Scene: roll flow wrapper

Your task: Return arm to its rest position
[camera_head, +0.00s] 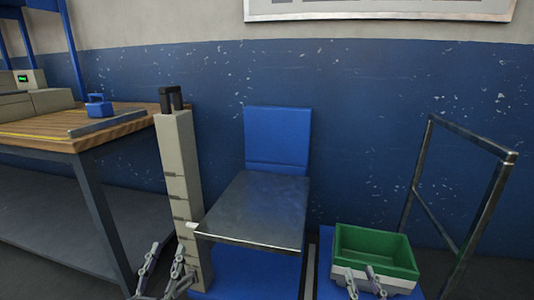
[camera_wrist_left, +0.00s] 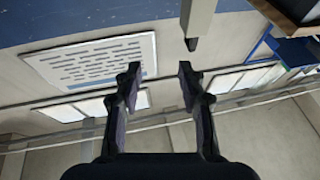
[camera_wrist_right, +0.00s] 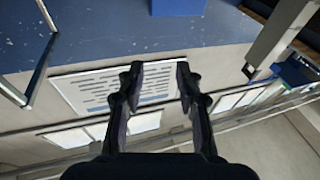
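My left gripper (camera_head: 166,258) is at the bottom of the head view, in front of the lower part of the beige post. Its two fingers (camera_wrist_left: 160,75) stand apart with nothing between them in the left wrist view. My right gripper (camera_head: 362,279) is at the bottom right of the head view, in front of the green bin in the picture. Its fingers (camera_wrist_right: 160,75) are also apart and empty in the right wrist view. Both wrist cameras look toward the wall, which appears upside down.
A metal plate (camera_head: 255,212) with a blue back panel (camera_head: 277,140) stands mid-view beside the beige post (camera_head: 181,165). A green bin (camera_head: 372,248) sits right, by a metal cart frame (camera_head: 470,135). A wooden bench (camera_head: 60,142) at left holds a blue block (camera_head: 98,108).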

